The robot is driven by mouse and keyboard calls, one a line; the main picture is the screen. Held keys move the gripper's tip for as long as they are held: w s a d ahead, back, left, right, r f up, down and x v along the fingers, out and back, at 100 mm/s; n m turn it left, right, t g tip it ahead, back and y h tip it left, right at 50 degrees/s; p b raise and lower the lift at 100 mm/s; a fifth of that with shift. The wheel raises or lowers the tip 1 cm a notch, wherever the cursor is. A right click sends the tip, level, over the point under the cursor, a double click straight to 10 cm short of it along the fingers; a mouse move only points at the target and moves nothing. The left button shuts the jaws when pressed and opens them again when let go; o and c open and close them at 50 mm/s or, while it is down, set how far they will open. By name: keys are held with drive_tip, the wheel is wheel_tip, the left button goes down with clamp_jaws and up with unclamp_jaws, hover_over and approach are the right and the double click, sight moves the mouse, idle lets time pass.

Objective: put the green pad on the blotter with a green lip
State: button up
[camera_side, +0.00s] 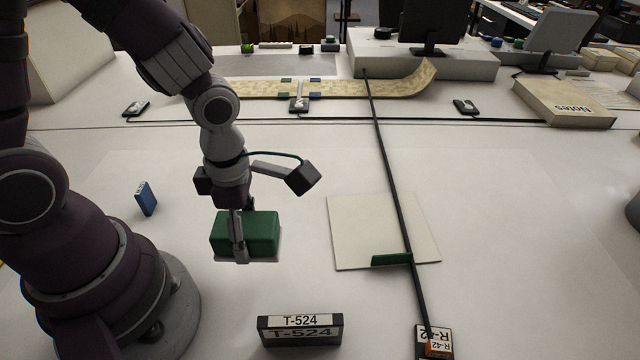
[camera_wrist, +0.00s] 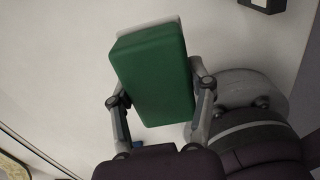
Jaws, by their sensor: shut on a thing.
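The green pad (camera_side: 262,232) is a green block with a pale layer on its underside. My gripper (camera_side: 239,256) is shut on it; one finger crosses its near face in the side view. The pad looks held above the table, though the exact gap is hard to tell. In the wrist view the green pad (camera_wrist: 154,72) sits between the two fingers (camera_wrist: 160,112). The blotter (camera_side: 365,225) is a flat cream square to the right of the pad, with a green lip (camera_side: 391,260) at its near edge. The pad and blotter are apart.
A dark strap or cable (camera_side: 385,150) runs across the blotter to a box labelled R-42 (camera_side: 434,342). A black T-524 box (camera_side: 300,330) stands in front. A small blue box (camera_side: 146,198) stands at left. Table between pad and blotter is clear.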

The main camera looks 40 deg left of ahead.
hover_over(343, 226)
drive_tip(key=shift+s+f, duration=0.3)
drive_tip(key=shift+f, duration=0.45)
drive_tip(key=shift+w+f, duration=0.15)
drive_tip(key=shift+w, duration=0.2)
drive_tip(key=shift+f, duration=1.6)
drive_tip(key=shift+f, duration=0.1)
drive_tip(key=o, duration=1.2)
drive_tip(key=shift+c, duration=0.2)
